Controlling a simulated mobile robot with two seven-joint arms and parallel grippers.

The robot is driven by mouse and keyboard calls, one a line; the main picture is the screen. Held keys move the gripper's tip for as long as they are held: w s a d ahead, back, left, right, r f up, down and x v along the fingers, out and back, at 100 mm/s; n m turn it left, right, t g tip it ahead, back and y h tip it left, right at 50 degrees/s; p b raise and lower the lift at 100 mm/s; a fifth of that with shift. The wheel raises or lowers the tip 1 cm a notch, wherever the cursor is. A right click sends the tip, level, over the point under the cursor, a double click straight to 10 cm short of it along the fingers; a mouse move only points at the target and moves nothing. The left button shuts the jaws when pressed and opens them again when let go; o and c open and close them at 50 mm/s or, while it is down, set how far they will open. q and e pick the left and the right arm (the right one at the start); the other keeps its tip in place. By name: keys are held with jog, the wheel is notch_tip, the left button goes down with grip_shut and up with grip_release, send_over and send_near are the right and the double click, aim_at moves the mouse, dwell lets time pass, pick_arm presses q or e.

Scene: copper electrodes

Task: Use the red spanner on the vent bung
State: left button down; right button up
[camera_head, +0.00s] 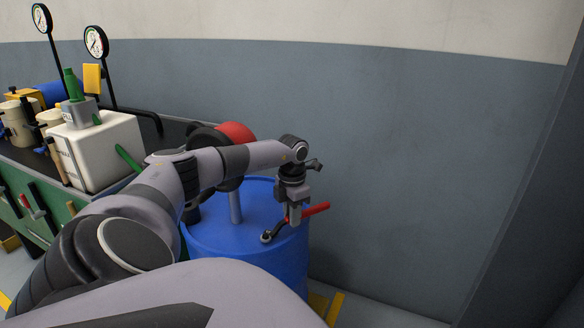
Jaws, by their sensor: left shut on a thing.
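The red spanner (316,209) has a red handle and a dark head. It lies across the blue drum (206,240), handle to the right and head to the left. My left gripper (294,216) points down over the drum's right side and is shut on the spanner near where the handle meets the dark part. The vent bung (266,238) shows as a small dark and grey fitting on the drum top, at the spanner's head. I cannot tell whether the head is fully seated around it. My right gripper is out of view.
A grey pipe (236,207) stands up from the drum, with a red round part (237,133) behind my arm. A bench at the left holds a white container (98,150) and two gauges (96,42). Yellow floor pieces lie by the drum's base. The wall to the right is clear.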

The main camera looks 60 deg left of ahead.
pick_arm(q)
jog(key=shift+r, duration=0.1)
dwell(0.3)
jog(key=shift+r+p, duration=0.15)
jog(key=shift+p, duration=0.3)
jog(key=shift+r, duration=0.2)
dwell(0.4)
jog(key=shift+d, duration=0.1)
jog(key=shift+d+m+p, duration=0.25)
jog(key=shift+m+p, duration=0.1)
jog(key=shift+m, duration=0.15)
